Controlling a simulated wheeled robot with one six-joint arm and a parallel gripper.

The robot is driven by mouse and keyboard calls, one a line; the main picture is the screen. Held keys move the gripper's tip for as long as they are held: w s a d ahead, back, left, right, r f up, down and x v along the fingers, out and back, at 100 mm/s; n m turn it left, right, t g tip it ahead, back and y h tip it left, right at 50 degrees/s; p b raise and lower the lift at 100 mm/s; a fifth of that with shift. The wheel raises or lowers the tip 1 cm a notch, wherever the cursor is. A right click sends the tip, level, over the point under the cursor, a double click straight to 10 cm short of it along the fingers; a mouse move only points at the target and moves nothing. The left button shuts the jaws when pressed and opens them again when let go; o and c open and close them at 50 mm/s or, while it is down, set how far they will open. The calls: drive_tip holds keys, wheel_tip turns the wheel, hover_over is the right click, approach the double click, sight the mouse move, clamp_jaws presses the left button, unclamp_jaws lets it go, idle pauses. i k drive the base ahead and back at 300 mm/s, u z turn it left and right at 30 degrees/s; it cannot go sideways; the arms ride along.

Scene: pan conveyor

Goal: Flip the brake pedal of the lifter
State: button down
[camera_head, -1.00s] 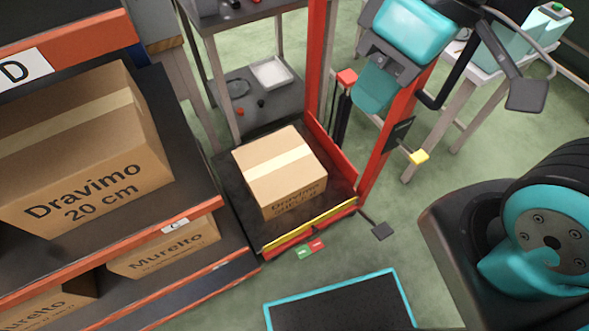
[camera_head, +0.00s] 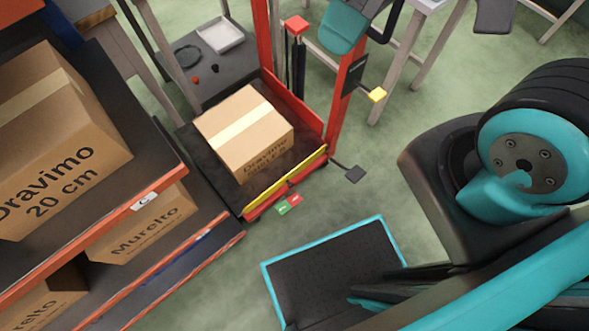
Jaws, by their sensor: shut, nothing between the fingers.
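The lifter has a red frame (camera_head: 338,108) and a dark platform with a yellow front strip (camera_head: 287,178), in the upper middle. At its front edge, low by the floor, is a small pedal with a green part (camera_head: 282,209) and a red part (camera_head: 295,200). Its exact tilt is too small to tell. My gripper (camera_head: 362,298) appears as dark slender parts with teal edges at lower middle, over my base. It is shut and empty, well apart from the pedal.
A carton (camera_head: 244,135) sits on the lifter platform. Shelves with orange edges (camera_head: 119,219) and cartons stand close on the left. A small grey table (camera_head: 236,80) and a white-topped table are behind. Green floor (camera_head: 225,275) is free between the lifter and my base.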

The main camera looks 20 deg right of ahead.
sight(285, 207)
drive_tip(key=z, duration=0.15)
drive_tip(key=k, duration=0.95)
drive_tip(key=u, duration=1.4)
drive_tip(key=i, duration=0.5)
drive_tip(key=z, duration=1.2)
